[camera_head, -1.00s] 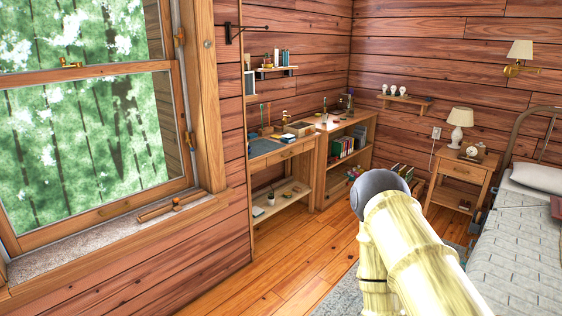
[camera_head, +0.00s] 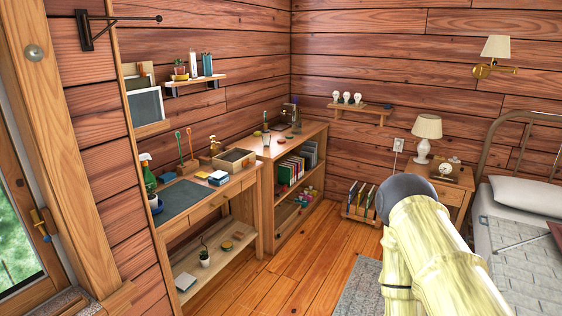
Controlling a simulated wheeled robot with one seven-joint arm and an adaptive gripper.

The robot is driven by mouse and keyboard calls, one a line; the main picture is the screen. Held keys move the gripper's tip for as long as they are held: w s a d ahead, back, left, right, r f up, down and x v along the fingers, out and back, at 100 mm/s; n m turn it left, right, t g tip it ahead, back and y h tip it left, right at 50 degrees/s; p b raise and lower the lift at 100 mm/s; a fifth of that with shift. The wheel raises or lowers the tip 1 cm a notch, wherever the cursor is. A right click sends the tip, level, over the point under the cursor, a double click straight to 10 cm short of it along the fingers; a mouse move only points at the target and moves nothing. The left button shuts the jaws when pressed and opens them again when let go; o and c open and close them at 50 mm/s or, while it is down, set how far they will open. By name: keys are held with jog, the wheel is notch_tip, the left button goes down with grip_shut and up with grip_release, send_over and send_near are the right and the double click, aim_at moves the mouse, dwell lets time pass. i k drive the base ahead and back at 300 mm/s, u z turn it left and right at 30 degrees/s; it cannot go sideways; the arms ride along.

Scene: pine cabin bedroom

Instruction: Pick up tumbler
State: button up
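I cannot make out the tumbler for certain. A small, glass-like upright item (camera_head: 266,139) stands on top of the bookcase (camera_head: 310,132), near its left end, and may be it. It is too small to tell clearly. My arm, pale yellow with a grey rounded joint, rises at the lower right. My gripper is not in view.
A desk (camera_head: 232,189) with a wooden box (camera_head: 234,160) and several small items stands left of the bookcase. A bed (camera_head: 520,262) and a nightstand (camera_head: 453,190) with a lamp (camera_head: 426,130) are at right. Wooden floor (camera_head: 310,270) is clear before the desk.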

aim_at(266, 137)
jog(key=z, duration=0.05)
jog(key=i, duration=1.9)
jog(key=u, duration=0.05)
